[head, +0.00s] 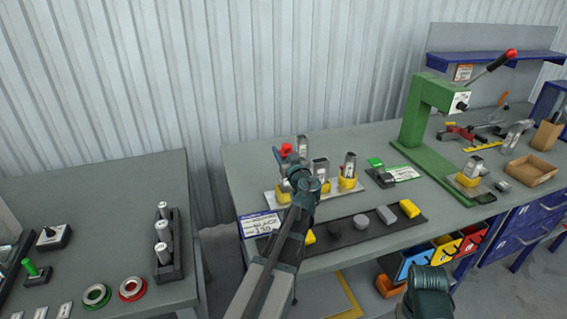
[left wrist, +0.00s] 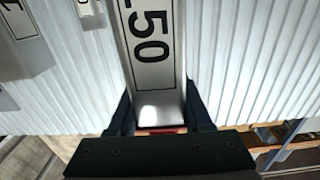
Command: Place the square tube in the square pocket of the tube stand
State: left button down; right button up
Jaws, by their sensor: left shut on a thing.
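My left gripper (head: 297,166) reaches over the tube stand (head: 270,198) from the front. In the left wrist view (left wrist: 160,115) its fingers are shut on a flat-sided silver tube (left wrist: 152,50) with a dark "50" marking. A red part shows at the tube's near end between the fingers. The stand is a pale plate with yellow pockets; tubes stand in it, one at the right (head: 349,165) and one beside it (head: 320,167). My gripper and arm hide part of the stand, so I cannot tell whether the held tube touches a pocket.
A black mat (head: 345,243) in front of the stand holds grey and yellow pieces. A label card (head: 260,224) lies at the table's left front corner. A green lever press (head: 420,115) stands to the right. A separate left table (head: 110,195) holds a black rack of cylinders (head: 168,262).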

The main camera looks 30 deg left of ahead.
pick_arm(q)
jog(key=shift+f+b, duration=0.95)
jog(key=shift+f, duration=0.45)
jog(key=shift+f, duration=0.15)
jog(key=shift+c, duration=1.6)
grip_release()
jog(key=v, duration=1.2)
